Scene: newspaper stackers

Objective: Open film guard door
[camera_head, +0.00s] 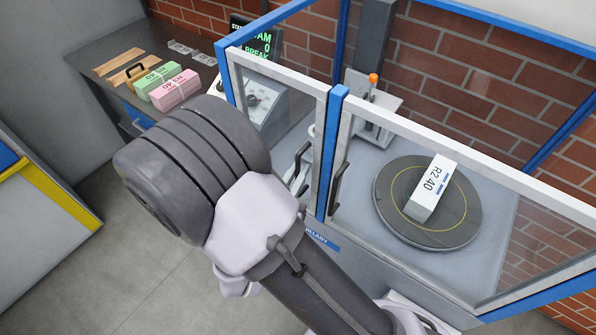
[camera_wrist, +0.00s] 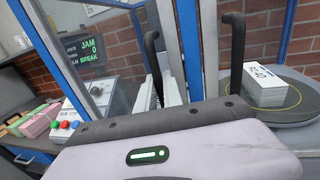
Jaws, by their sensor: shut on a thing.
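The film guard is a blue-framed enclosure with two clear, white-edged doors, the left door (camera_head: 280,72) and the right door (camera_head: 455,135). Both look shut or nearly shut in the head view. My gripper (camera_head: 299,182) is at the dark upright handle (camera_head: 302,158) of the left door. My arm hides the lower left door.
Behind the right door a white stack (camera_head: 432,188) marked R2 40 lies on a round turntable (camera_head: 385,205). A screen (camera_head: 262,42) reads JAM and BREAK. Green (camera_head: 155,80) and pink (camera_head: 177,90) bundles lie on a dark bench (camera_head: 95,60). Floor at left front is clear.

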